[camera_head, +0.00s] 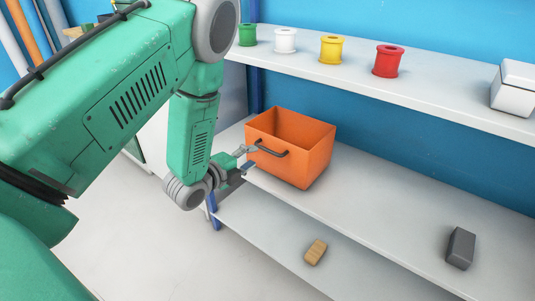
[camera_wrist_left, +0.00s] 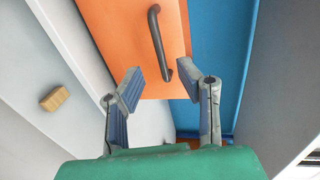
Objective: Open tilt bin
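The orange tilt bin (camera_head: 305,155) stands on the middle shelf, its top open and its inside showing empty. Its dark bar handle (camera_head: 270,149) is on the front face. In the left wrist view, the orange front (camera_wrist_left: 120,35) fills the upper middle, and the handle (camera_wrist_left: 158,45) runs down towards the gap between the fingertips. My left gripper (camera_head: 248,158) is open just in front of the bin, close to the handle. The wrist view shows its fingers (camera_wrist_left: 160,78) spread, with the handle's lower end between or just beyond the tips; contact is not clear. My right gripper is not visible.
The upper shelf (camera_head: 440,97) holds green, white, yellow and red spools (camera_head: 388,61) and a white box (camera_head: 514,88). A grey block (camera_head: 460,248) lies on the middle shelf at right. A wooden block (camera_head: 316,252) lies on the lower shelf. The middle shelf right of the bin is mostly clear.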

